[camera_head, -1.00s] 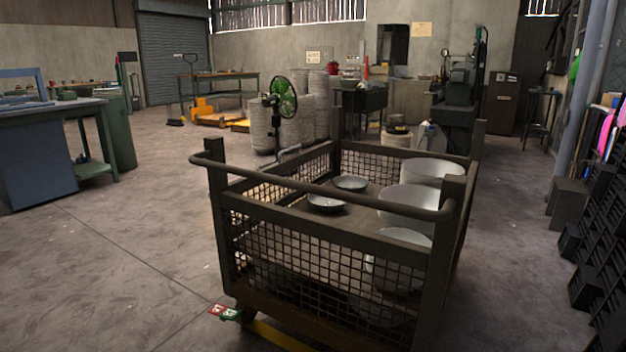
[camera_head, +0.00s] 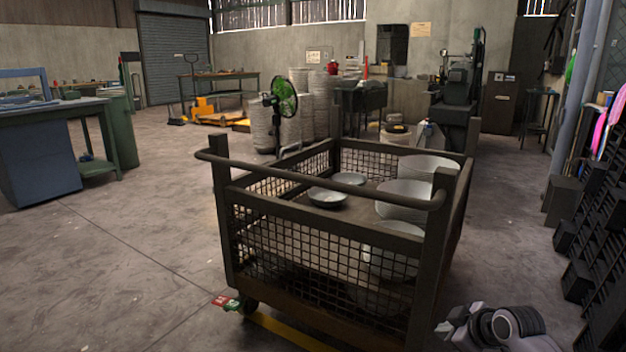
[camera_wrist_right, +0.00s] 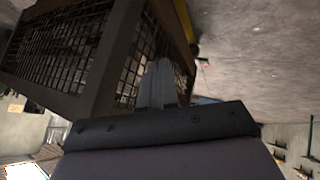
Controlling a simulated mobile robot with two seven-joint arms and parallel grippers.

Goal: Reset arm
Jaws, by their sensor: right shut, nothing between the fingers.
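My right gripper (camera_head: 452,325) is at the lower right of the head view, low beside the right front corner of the cart. In the right wrist view its fingers (camera_wrist_right: 157,85) are together with nothing between them, pointing toward the mesh cart (camera_wrist_right: 75,50). My left gripper does not show in the head view.
The mesh cart (camera_head: 330,222) with a round push bar stands in front. It holds stacks of white bowls (camera_head: 403,195) on its right side and two loose bowls (camera_head: 328,196) further left. Dark shelving (camera_head: 600,225) lines the right edge. The floor at left (camera_head: 120,250) is clear.

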